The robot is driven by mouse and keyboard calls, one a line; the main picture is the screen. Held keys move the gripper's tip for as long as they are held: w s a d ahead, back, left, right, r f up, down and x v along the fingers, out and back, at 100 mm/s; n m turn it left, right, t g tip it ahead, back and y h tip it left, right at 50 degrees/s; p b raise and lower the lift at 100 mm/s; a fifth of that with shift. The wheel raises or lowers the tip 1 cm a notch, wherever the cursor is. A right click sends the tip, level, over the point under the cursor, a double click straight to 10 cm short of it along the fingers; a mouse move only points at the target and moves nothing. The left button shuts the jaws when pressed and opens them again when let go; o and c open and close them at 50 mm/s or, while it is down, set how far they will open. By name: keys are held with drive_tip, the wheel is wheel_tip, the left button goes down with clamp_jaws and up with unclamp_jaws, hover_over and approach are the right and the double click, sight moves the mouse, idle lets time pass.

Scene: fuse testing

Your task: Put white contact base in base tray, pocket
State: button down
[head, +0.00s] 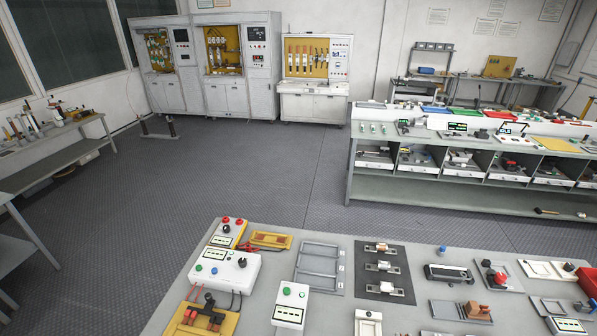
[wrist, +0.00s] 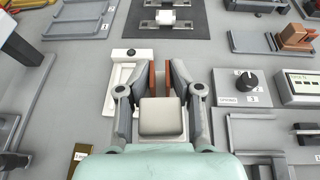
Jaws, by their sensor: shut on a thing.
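My gripper (wrist: 160,66) is at the middle of the wrist view, pointing down at the bench, with its fingertips close together. Brown strips line the inner side of the fingers. I cannot tell which is the base tray.
A black mat (head: 386,250) with several metal holders lies behind the white tray. A button box (head: 290,306) stands at left. A knob panel (wrist: 247,88), a brown block (head: 475,310) and more trays stand at right. Bare bench shows between them.

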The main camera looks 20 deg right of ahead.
drive_tip(key=w+a+r+n+t+y, duration=0.2)
drive_tip(key=w+a+n+y, duration=0.15)
drive_tip(key=a, duration=0.75)
drive_tip(key=s+a+r+n+g+y, duration=0.1)
drive_tip(key=a+r+n+y, duration=0.15)
drive_tip(key=a, duration=0.85)
drive_tip(key=s+a+r+n+y, duration=0.1)
drive_tip(key=a+r+n+y, duration=0.2)
drive_tip(key=a, duration=0.7)
drive_tip(key=s+a+r+n+g+y, duration=0.1)
drive_tip(key=a+r+n+y, duration=0.3)
drive_tip(key=a, duration=0.7)
wheel_tip(320, 180, up, 15)
drive_tip(key=w+m+t+h+p, duration=0.1)
drive_tip(key=w+m+h+p, duration=0.1)
drive_tip(key=p, duration=1.1)
drive_tip(key=shift+w+d+r+m+p, duration=0.15)
drive_tip(key=shift+w+d+m+p, duration=0.2)
drive_tip(key=shift+m, duration=0.35)
